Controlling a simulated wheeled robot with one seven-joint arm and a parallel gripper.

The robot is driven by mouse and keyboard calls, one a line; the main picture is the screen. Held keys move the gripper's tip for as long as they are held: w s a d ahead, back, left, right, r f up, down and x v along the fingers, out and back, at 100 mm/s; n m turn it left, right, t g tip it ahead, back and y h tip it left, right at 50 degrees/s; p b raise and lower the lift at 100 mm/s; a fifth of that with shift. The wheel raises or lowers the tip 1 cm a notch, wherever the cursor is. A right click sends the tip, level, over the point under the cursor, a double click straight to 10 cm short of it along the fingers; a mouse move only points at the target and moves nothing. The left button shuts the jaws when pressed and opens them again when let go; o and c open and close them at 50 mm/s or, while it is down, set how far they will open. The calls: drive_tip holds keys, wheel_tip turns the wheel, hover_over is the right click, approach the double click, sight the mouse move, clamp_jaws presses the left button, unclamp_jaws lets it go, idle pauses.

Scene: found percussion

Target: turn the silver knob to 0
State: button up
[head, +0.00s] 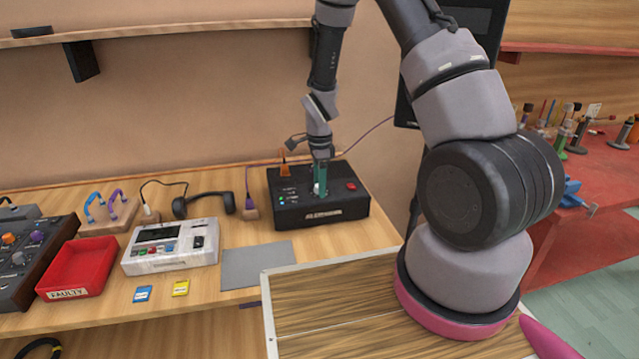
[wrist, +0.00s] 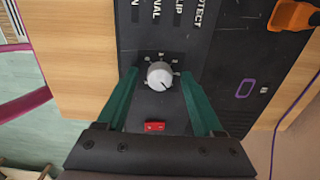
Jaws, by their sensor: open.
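The silver knob (wrist: 160,75) is on the top panel of a black box (head: 340,208), with a ring of small white scale marks around it. Its pointer line shows, but the marks are too small to read. My gripper (wrist: 159,78) is open, with one green finger on each side of the knob. Narrow gaps seem to separate the fingers from it; I cannot tell whether either touches. In the head view my gripper (head: 320,180) points down over the middle of the box, and its fingers largely hide the knob.
A red switch (wrist: 154,127) is beside the knob on the same panel. An orange part (wrist: 290,15) is at the box's edge. A purple plug (head: 250,207), headphones (head: 205,203), a white device (head: 172,247) and a red tray (head: 77,267) are to the left. A grey mat (head: 257,266) lies clear in front.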

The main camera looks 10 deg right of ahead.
clamp_jaws()
